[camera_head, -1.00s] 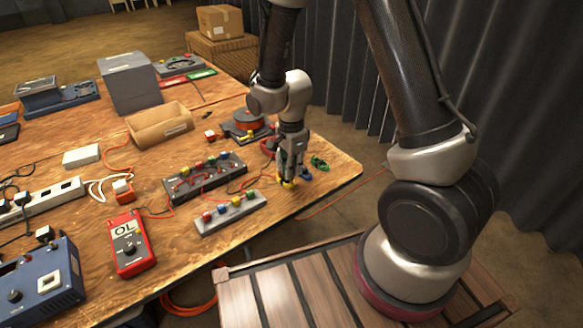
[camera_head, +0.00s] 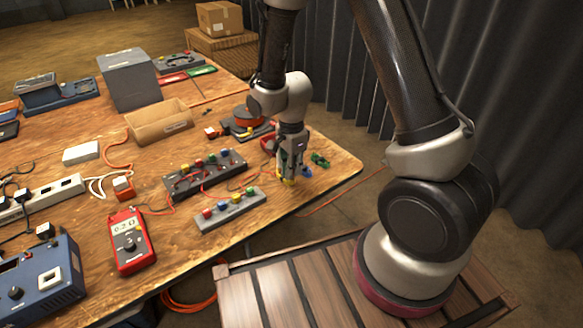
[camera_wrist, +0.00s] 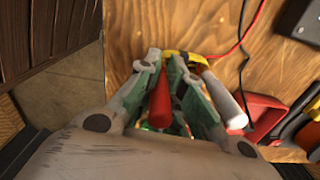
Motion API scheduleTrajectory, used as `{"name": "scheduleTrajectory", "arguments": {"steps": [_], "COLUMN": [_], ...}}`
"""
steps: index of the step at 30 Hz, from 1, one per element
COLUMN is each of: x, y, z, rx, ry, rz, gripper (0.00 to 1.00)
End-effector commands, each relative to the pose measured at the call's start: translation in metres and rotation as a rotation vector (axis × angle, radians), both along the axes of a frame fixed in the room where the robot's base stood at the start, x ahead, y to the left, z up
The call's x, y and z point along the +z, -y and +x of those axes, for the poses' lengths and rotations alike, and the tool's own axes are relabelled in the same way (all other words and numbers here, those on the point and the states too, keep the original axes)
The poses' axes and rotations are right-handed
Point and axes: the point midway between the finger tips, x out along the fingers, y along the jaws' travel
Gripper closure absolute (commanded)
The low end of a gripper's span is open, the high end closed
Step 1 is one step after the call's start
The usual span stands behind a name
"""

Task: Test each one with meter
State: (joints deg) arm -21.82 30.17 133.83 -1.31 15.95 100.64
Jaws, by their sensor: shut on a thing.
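The red meter (camera_head: 131,246) lies on the wooden table at the lower left, and its display appears to read 0.2 Ω. The fingers partly hide the yellow piece. Green (camera_head: 320,160) and blue (camera_head: 307,172) pieces lie just right of the gripper.
A grey strip with coloured knobs (camera_head: 236,214) and a black box with coloured terminals (camera_head: 207,183) stand left of the gripper. A red item (camera_head: 268,144) is close behind it. An open cardboard tray (camera_head: 160,130) is farther back. Wires cross the table.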

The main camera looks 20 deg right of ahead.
Motion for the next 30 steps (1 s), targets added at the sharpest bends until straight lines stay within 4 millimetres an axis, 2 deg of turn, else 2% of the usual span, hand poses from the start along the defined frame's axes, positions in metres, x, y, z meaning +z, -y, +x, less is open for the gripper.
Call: {"name": "scheduleTrajectory", "arguments": {"steps": [26, 27, 30], "x": [-0.0053, -0.0053, -0.0053], "y": [0.0000, 0.0000, 0.0000], "z": [0.0001, 0.0001, 0.0001], "rx": [0.000, 0.000, 0.000], "ry": [0.000, 0.000, 0.000], "rz": [0.000, 0.000, 0.000], "gripper": [1.00, 0.85, 0.67]}}
